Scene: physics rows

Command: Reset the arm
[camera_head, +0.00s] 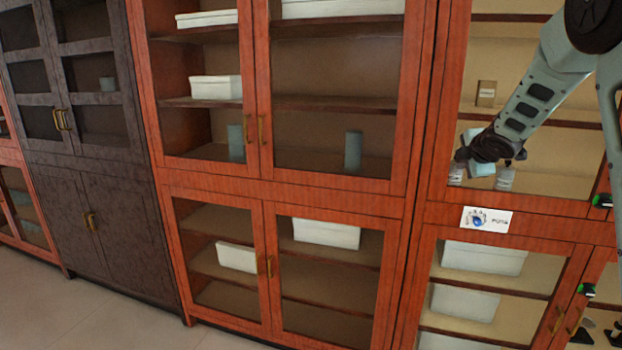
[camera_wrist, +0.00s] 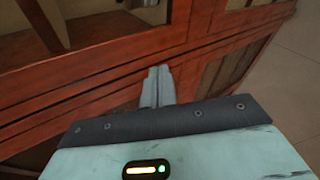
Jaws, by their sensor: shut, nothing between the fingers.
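My arm (camera_head: 535,100) reaches in from the upper right in the head view, in front of the right-hand red cabinet (camera_head: 425,150). It is bent downward. My gripper (camera_wrist: 158,72) shows in the wrist view with its grey fingers together and nothing between them. The fingers point toward red wooden cabinet framing, and I cannot tell the exact gap. In the head view the end of the arm partly hides the cabinet shelf, and the fingertips are hard to make out there.
Red glass-door cabinets (camera_head: 290,185) and a dark cabinet (camera_head: 100,180) line the wall. They hold white boxes (camera_head: 215,88) and teal containers (camera_head: 353,150). A label card (camera_head: 486,220) is on the right cabinet. Floor (camera_head: 60,310) at lower left is clear.

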